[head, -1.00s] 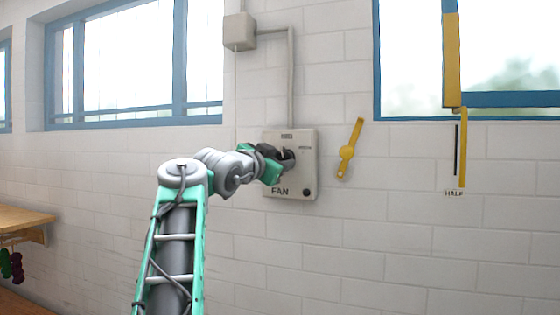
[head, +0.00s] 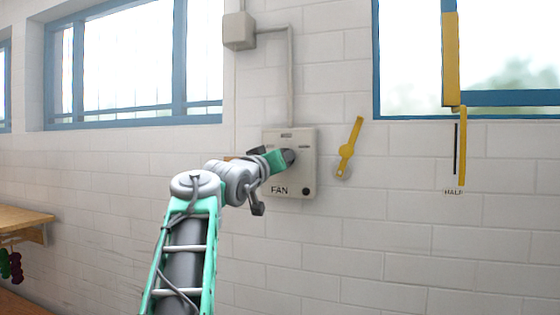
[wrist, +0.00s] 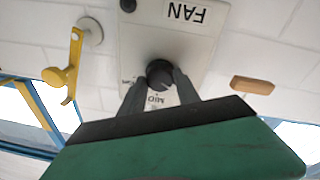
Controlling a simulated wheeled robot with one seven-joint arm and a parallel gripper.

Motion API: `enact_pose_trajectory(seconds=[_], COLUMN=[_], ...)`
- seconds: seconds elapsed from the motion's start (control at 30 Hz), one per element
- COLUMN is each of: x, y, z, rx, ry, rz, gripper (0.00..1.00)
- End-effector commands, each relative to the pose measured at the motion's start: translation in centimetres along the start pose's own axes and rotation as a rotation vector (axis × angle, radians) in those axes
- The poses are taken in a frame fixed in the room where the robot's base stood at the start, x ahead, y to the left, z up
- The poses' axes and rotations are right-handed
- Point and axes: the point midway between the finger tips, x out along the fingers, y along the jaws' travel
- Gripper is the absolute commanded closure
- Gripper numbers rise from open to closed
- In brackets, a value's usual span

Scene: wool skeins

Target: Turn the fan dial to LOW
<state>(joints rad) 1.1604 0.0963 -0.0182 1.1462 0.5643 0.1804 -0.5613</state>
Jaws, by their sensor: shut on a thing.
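The fan control box (head: 305,170) is a pale panel on the white brick wall, marked FAN at its lower left. Its round dark dial (head: 289,157) is partly hidden by my gripper (head: 282,158) in the head view. In the wrist view, which shows the panel upside down, my gripper (wrist: 160,84) has its two fingers closed on the sides of the dial (wrist: 160,72). A MID label shows between the fingers beside the dial. The other labels are too small or covered to read. I cannot tell which mark the dial points to.
A yellow lever (head: 349,147) is on the wall right of the box, and a long yellow handle (head: 462,150) by a HALF label is farther right. A black button (head: 306,191) is at the box's lower right. A wooden shelf (head: 22,217) is at the far left.

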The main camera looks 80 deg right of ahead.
Motion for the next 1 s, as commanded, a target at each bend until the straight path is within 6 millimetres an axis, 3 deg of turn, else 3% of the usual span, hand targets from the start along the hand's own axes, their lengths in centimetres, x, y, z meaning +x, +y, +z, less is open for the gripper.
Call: enact_pose_trajectory(seconds=[0.3, 0.77, 0.8, 1.0], x=[0.03, 0.03, 0.03, 0.01], y=[0.03, 0.02, 0.01, 0.01], z=[0.17, 0.13, 0.13, 0.08], rx=[-0.099, -0.111, -0.111, -0.110], ry=[0.006, 0.008, 0.008, 0.009], rz=[-0.008, -0.009, -0.009, -0.010], gripper=[1.00, 1.00, 0.59, 0.43])
